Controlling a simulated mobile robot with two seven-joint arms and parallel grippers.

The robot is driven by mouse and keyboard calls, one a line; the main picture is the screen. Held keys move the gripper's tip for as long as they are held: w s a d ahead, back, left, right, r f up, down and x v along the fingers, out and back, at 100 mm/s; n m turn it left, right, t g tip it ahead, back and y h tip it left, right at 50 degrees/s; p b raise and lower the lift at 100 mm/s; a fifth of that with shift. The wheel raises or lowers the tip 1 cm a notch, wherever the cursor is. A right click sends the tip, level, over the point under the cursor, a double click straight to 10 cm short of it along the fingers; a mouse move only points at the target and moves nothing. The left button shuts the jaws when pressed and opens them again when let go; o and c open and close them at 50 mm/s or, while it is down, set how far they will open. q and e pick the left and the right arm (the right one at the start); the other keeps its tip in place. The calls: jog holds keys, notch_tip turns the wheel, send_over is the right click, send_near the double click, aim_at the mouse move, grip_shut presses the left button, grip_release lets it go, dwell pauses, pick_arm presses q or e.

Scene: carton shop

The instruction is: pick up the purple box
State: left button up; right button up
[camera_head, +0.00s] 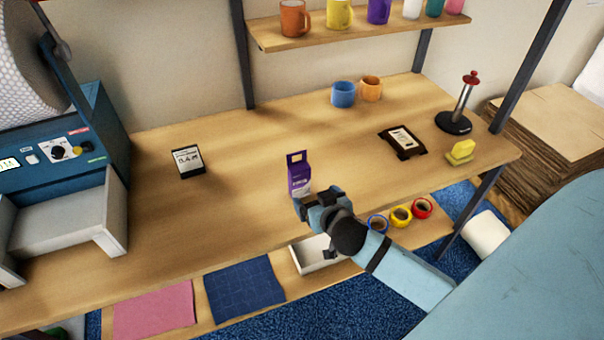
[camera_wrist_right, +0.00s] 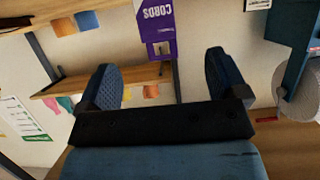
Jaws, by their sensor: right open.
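The purple box (camera_head: 299,180) stands upright on the wooden table, with a hang tab at its top. In the right wrist view the box (camera_wrist_right: 156,22) shows at the top, partly cut off, just beyond the fingertips and slightly left of midway between them. My right gripper (camera_head: 316,202) is close to the box on its near side and hides its lower part in the head view. In the right wrist view the gripper (camera_wrist_right: 165,78) is open, its two fingers wide apart with nothing between them. My left gripper is out of view.
Wooden table (camera_head: 235,200). Small black-and-white box (camera_head: 187,160) to the left; blue mug (camera_head: 343,94) and orange mug (camera_head: 371,88) behind. Dark tray-like item (camera_head: 402,142) and red-knobbed stand (camera_head: 462,105) to the right. Blue machine (camera_head: 60,180) at far left. Table around the purple box is clear.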

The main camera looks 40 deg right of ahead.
aim_at(301, 177)
jog(key=x, duration=0.5)
jog(key=p+x, duration=0.1)
jog(key=x, duration=0.2)
jog(key=shift+w+d+r, duration=0.2)
jog(key=shift+w, duration=0.15)
jog(key=x, duration=0.1)
jog(key=p+x, duration=0.1)
jog(key=x, duration=0.3)
jog(key=shift+d+r, duration=0.1)
jog(key=shift+d, duration=0.15)
jog(key=shift+w, duration=0.25)
jog(key=shift+s, duration=0.1)
jog(key=shift+c, duration=0.4)
jog(key=c, duration=1)
